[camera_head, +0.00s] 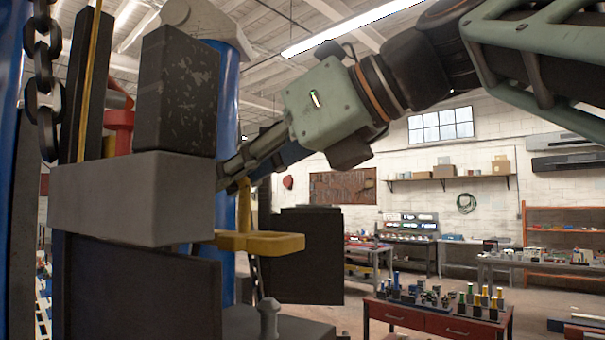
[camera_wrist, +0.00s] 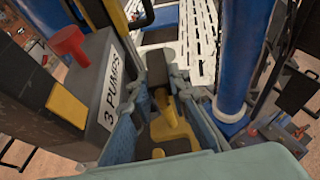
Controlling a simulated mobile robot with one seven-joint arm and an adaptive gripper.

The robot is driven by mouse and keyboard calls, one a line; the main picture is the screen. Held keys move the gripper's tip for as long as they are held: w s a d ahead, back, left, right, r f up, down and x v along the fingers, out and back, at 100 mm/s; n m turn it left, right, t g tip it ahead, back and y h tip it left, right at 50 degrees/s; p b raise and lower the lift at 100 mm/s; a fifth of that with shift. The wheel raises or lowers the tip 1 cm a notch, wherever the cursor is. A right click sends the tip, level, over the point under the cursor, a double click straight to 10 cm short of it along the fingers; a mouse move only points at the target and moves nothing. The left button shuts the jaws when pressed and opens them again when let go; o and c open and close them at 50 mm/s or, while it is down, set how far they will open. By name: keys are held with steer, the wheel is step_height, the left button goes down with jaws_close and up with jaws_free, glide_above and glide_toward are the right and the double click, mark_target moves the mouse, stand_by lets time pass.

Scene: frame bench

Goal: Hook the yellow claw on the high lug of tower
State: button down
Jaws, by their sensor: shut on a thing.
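The yellow claw (camera_head: 258,242) shows in the head view as a flat yellow piece with a short upright, just right of a grey block. My gripper (camera_head: 236,172) reaches in from the upper right, its fingertips partly hidden behind that block. In the wrist view the yellow claw (camera_wrist: 172,122) lies between the fingers of my gripper (camera_wrist: 168,92), which is shut on it. The tower's blue column (camera_head: 228,110) stands upright behind the grey block and fingers. I cannot make out the high lug for certain in either view.
The grey block (camera_head: 140,200) carries a dark scuffed block (camera_head: 177,92). In the wrist view a box marked "3 PUMPS" (camera_wrist: 108,90) with a red knob (camera_wrist: 70,44) is close on the left. A chain (camera_head: 42,70) hangs at far left. A red bench (camera_head: 440,322) stands farther off.

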mark_target(233, 251)
steer(key=shift+f+b, duration=2.85)
steer(key=shift+f, duration=1.4)
steer(key=c, duration=1.7)
jaws_free()
steer(key=shift+c, duration=0.2)
steer(key=shift+f, duration=0.1)
steer(key=v, duration=1.2)
steer(key=shift+s, duration=0.15)
